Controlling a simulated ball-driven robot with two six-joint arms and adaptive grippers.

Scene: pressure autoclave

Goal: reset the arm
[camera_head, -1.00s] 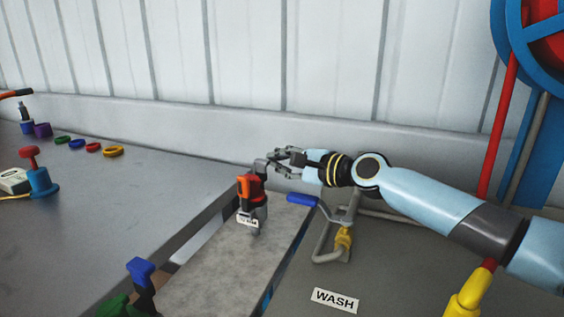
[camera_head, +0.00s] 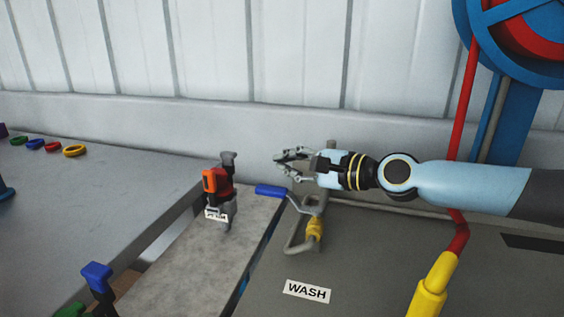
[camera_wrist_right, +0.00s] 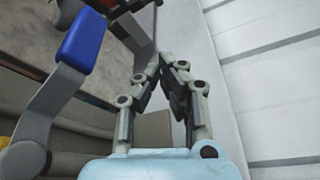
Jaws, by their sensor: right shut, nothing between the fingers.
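My right gripper (camera_head: 279,163) is in the air above the back of the work surface, near the wall. Its fingers are shut with nothing between them; the fingertips also meet in the right wrist view (camera_wrist_right: 171,62). My right arm reaches in from the right. An orange and black device with a grey top (camera_head: 218,186) stands to the left of the gripper, apart from it. A blue-handled lever (camera_head: 271,191) lies below the gripper, and its blue grip shows at upper left in the right wrist view (camera_wrist_right: 83,41). My left gripper is out of view.
A bent grey pipe with a yellow sleeve (camera_head: 314,229) stands under my right arm. A WASH label (camera_head: 307,291) is on the dark surface. A blue-topped valve (camera_head: 97,277) is at lower left. A red pole (camera_head: 470,110), a blue wheel (camera_head: 510,79) and a yellow handle (camera_head: 430,290) are at right.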

